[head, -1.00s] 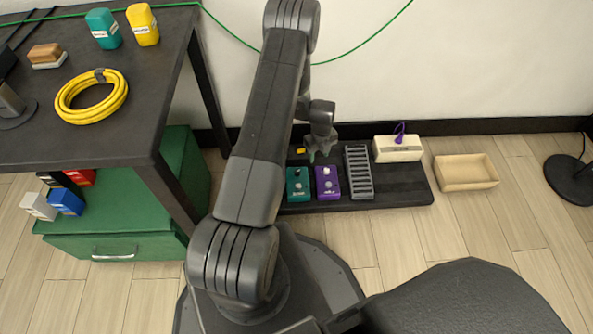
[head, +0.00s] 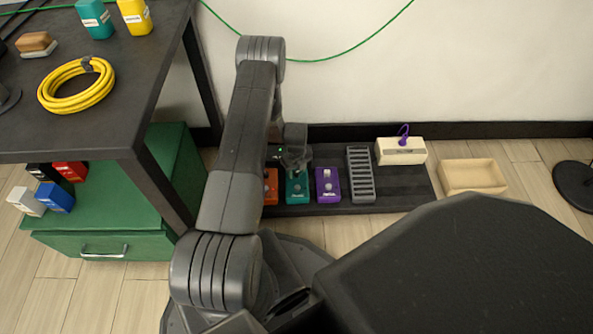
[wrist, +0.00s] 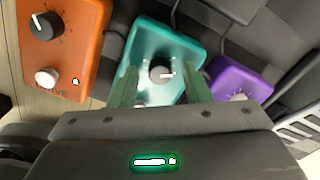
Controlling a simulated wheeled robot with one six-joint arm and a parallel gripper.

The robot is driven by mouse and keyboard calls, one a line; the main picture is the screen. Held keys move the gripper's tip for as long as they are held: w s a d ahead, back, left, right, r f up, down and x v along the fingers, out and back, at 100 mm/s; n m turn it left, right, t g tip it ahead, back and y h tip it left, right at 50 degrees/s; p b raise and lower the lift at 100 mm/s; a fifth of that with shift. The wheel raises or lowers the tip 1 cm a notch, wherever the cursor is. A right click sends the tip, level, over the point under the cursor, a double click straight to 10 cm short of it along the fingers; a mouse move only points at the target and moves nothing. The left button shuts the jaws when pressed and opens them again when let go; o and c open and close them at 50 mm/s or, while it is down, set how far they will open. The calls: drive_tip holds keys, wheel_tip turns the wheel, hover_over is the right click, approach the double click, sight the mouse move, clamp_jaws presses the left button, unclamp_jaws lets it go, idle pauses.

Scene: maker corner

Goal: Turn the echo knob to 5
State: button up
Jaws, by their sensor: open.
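The teal pedal (head: 297,191) stands on the dark floor board, between an orange pedal (head: 270,187) and a purple pedal (head: 328,188). In the wrist view the teal pedal (wrist: 178,40) has a black knob (wrist: 161,69) with a white pointer mark facing right. Its label is too small or covered to read. My gripper (head: 297,172) hangs over the upper part of this pedal. In the wrist view my gripper (wrist: 160,78) is open, with one finger on each side of the black knob in the picture. I cannot tell whether either finger touches it.
The orange pedal (wrist: 62,40) has a black knob and a pale button. A grey slotted pedal (head: 360,174), a cream box (head: 401,151) with a purple cable and an empty wooden tray (head: 473,187) lie to the right. A dark table (head: 110,100) stands left.

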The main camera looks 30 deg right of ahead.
clamp_jaws()
drive_tip(key=shift+n, duration=0.4)
drive_tip(key=n+b, duration=0.2)
drive_tip(key=shift+f+n, duration=0.1)
drive_tip(key=shift+n, duration=0.3)
drive_tip(key=n+b, duration=0.1)
drive_tip(key=n, duration=0.1)
drive_tip(key=shift+n, duration=0.4)
drive_tip(key=n+b, duration=0.1)
drive_tip(key=n, duration=0.4)
drive_tip(key=shift+n, duration=0.3)
unclamp_jaws()
